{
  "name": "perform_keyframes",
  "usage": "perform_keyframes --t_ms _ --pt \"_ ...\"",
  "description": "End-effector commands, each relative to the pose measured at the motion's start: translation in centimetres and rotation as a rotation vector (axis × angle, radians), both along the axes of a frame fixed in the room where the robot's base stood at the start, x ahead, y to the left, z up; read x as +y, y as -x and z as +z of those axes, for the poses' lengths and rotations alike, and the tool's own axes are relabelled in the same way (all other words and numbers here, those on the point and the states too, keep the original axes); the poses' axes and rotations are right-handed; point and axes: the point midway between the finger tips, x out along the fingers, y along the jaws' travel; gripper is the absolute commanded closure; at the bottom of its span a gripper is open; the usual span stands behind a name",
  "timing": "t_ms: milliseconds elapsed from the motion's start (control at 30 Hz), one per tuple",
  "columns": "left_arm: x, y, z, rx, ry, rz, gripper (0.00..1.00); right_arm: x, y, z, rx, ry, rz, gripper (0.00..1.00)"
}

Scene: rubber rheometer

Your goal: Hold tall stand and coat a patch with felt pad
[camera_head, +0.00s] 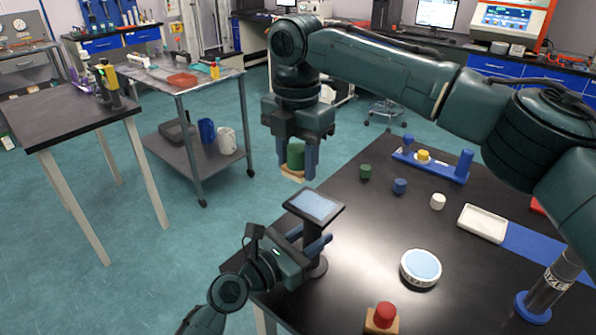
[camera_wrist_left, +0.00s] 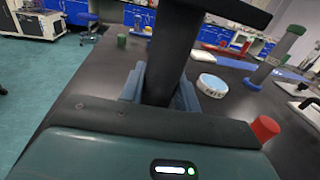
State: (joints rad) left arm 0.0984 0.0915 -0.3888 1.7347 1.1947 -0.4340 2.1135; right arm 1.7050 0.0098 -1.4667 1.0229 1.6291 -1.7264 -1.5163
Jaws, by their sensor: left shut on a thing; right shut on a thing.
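The tall stand (camera_head: 313,263) is black, with a post and a flat top plate bearing a light blue patch (camera_head: 315,204). It is at the table's left edge. My left gripper (camera_head: 318,245) is shut on its post below the plate; the left wrist view shows the fingers on both sides of the post (camera_wrist_left: 174,65). My right gripper (camera_head: 296,158) is shut on the green handle of the felt pad (camera_head: 295,154). The pad's tan base (camera_head: 292,172) hangs in the air above and slightly left of the plate, apart from it. Its underside is hidden.
A round white dish (camera_head: 407,278) with light blue contents and a red-knobbed tan block (camera_head: 383,316) stand nearby. Small green (camera_head: 365,171), blue (camera_head: 400,186) and white (camera_head: 438,201) pieces stand behind. A blue rack (camera_head: 440,170), white tray (camera_head: 483,223) and upright cylinder (camera_head: 552,283) are farther right.

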Motion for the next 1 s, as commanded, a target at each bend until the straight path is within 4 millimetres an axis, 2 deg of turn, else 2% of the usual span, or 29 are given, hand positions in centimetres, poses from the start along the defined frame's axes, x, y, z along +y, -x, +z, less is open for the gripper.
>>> perform_keyframes --t_ms 400,900,933,1000 --pt "0.0 0.0 0.0 0.000 0.000 0.001 1.00 0.0 0.0 3.5 -0.001 -0.001 -0.001 0.84" --pt "0.0 0.0 0.0 0.000 0.000 0.001 1.00 0.0 0.0 3.7 0.000 0.000 -0.001 0.84" --pt "0.0 0.0 0.0 0.000 0.000 0.001 0.67 0.0 0.0 3.7 0.000 0.000 -0.001 0.84" --pt "0.0 0.0 0.0 0.000 0.000 0.001 0.62 0.0 0.0 3.7 0.000 0.000 -0.001 0.84"
